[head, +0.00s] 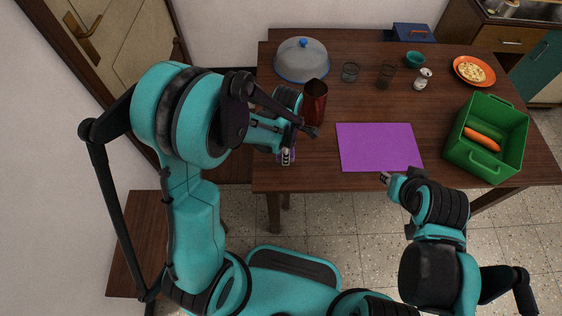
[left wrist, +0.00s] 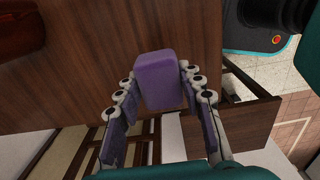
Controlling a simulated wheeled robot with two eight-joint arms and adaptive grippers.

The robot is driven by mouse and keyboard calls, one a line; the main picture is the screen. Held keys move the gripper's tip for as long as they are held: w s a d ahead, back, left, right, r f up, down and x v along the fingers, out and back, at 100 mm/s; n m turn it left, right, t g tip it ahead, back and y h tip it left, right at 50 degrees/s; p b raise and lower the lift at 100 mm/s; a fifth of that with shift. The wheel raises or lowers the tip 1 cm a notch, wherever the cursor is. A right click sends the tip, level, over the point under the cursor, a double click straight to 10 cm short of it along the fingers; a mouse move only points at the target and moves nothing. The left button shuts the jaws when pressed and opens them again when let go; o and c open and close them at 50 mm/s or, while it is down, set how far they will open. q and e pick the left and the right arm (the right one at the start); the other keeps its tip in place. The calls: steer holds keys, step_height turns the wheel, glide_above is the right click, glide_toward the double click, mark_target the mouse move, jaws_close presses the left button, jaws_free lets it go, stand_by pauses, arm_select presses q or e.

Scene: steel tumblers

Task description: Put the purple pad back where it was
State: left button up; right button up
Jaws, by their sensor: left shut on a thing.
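A small purple pad (left wrist: 163,82), a block with rounded edges, sits between the fingertips of my left gripper (left wrist: 160,88) in the left wrist view. The left gripper is shut on it. In the head view my left gripper (head: 286,156) is by the front left part of the table, left of the purple mat and in front of the dark red tumbler (head: 315,102); the pad is mostly hidden there. My right gripper (head: 385,178) is at the table's front edge, just below the mat, with no thing visible in it; its opening is too small to tell.
A flat purple mat (head: 378,146) lies bare on the wooden table (head: 340,183). A green crate (head: 485,165) with vegetables stands at the right. A grey dome (head: 301,58), two dark glasses, a shaker (head: 422,79), a teal bowl (head: 415,59) and an orange plate (head: 487,75) stand behind.

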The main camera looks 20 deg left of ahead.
mark_target(281, 160)
arm_select(q)
steer(key=shift+s+a+f, duration=0.2)
steer(key=shift+a+f, duration=0.25)
steer(key=shift+a, duration=0.25)
steer(key=shift+f+b, duration=1.05)
steer(key=shift+f, duration=0.9)
steer(key=shift+f, duration=0.15)
steer(key=o, duration=1.2)
